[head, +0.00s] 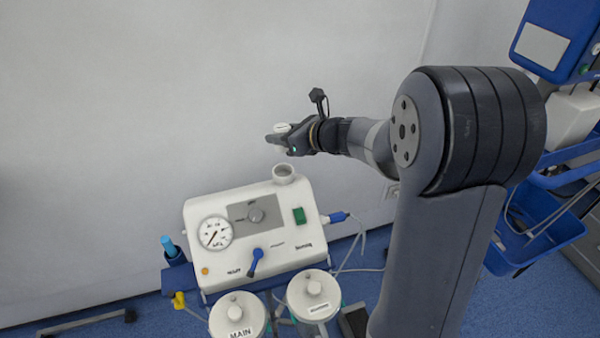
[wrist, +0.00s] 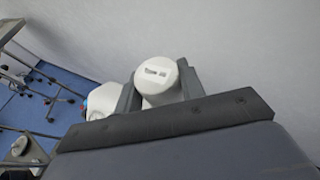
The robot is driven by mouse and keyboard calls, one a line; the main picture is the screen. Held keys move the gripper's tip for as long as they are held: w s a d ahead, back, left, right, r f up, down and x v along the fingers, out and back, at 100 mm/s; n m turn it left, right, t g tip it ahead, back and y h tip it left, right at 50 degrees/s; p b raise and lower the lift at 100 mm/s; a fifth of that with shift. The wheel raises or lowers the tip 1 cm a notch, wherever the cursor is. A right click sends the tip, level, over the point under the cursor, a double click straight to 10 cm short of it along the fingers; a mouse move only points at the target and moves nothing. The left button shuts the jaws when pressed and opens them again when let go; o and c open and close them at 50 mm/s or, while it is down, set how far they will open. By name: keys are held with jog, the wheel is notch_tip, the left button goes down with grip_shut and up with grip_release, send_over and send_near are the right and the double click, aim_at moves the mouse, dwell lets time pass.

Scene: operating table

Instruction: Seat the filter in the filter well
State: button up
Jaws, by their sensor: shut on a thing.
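The filter is a white cylinder with a slotted end face, held between the two dark fingers of my gripper (wrist: 159,84). The filter (wrist: 157,74) shows clearly in the wrist view. In the head view only a small white part of the filter (head: 282,128) shows at my gripper (head: 279,138). The filter well (head: 284,172) is a round white collar at the top back edge of the white suction unit (head: 262,205). My gripper appears above the well in the head view, with a visible gap. The inside of the well is mostly hidden.
The suction unit carries a gauge (head: 216,232), a knob and a blue lever (head: 255,262). Two lidded canisters (head: 313,295) stand in front. A blue tray (head: 537,240) is at the right. A pale wall is behind.

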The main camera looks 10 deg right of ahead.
aim_at(284, 163)
notch_tip(284, 163, down, 10)
jog(key=shift+w+a+r+b, duration=0.1)
jog(key=shift+b, duration=1)
jog(key=shift+f+b, duration=0.3)
jog(key=o, duration=0.9)
jog(key=shift+r, duration=0.1)
jog(key=shift+o, duration=0.2)
jog(key=shift+r, duration=0.15)
jog(key=shift+r+p, duration=0.2)
jog(key=shift+p, duration=0.2)
jog(key=v, duration=1.2)
jog(key=shift+f, duration=0.25)
